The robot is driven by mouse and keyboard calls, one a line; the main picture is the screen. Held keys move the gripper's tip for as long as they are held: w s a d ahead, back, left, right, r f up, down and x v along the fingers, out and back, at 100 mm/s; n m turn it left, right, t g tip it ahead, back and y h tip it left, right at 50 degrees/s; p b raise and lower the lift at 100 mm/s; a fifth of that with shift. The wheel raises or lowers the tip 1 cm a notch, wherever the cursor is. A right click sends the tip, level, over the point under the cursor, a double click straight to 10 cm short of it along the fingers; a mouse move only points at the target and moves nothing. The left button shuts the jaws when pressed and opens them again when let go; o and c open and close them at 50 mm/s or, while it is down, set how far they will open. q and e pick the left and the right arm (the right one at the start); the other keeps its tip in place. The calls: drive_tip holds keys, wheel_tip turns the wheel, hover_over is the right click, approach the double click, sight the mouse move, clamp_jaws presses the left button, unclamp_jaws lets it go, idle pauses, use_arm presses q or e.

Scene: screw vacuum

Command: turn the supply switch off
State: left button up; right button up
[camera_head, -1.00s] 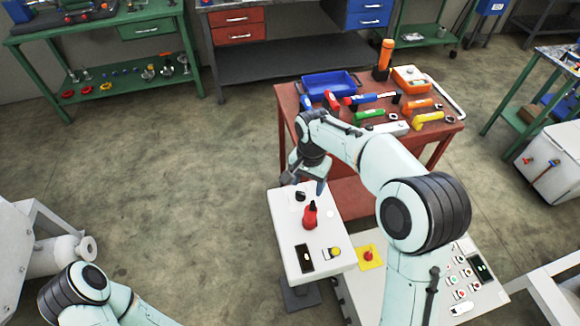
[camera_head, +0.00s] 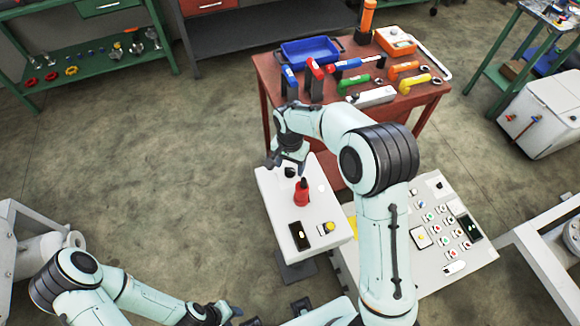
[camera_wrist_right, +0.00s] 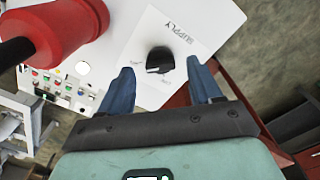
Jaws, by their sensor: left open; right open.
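The supply switch is a black round knob (camera_wrist_right: 159,60) on a white plate marked SUPPLY. Its white mark points to the lower left in the right wrist view; the small position labels are too blurred to read. In the head view the knob (camera_head: 289,172) sits at the far end of the white control box (camera_head: 322,238). My right gripper (camera_wrist_right: 161,70) is open, its blue fingers on either side of the knob in the picture; I cannot tell if they touch it. It also shows at the box's far end in the head view (camera_head: 285,163). My left gripper (camera_head: 228,311) is open and empty, low in view.
A black display (camera_head: 299,236) and a yellow button (camera_head: 327,228) are nearer. A button panel (camera_head: 440,230) lies to the right. The red tool table (camera_head: 268,78) is behind. Floor to the left is clear.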

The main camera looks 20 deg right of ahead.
drive_tip(key=shift+f, duration=0.8)
drive_tip(key=c, duration=1)
drive_tip(key=shift+c, duration=0.2)
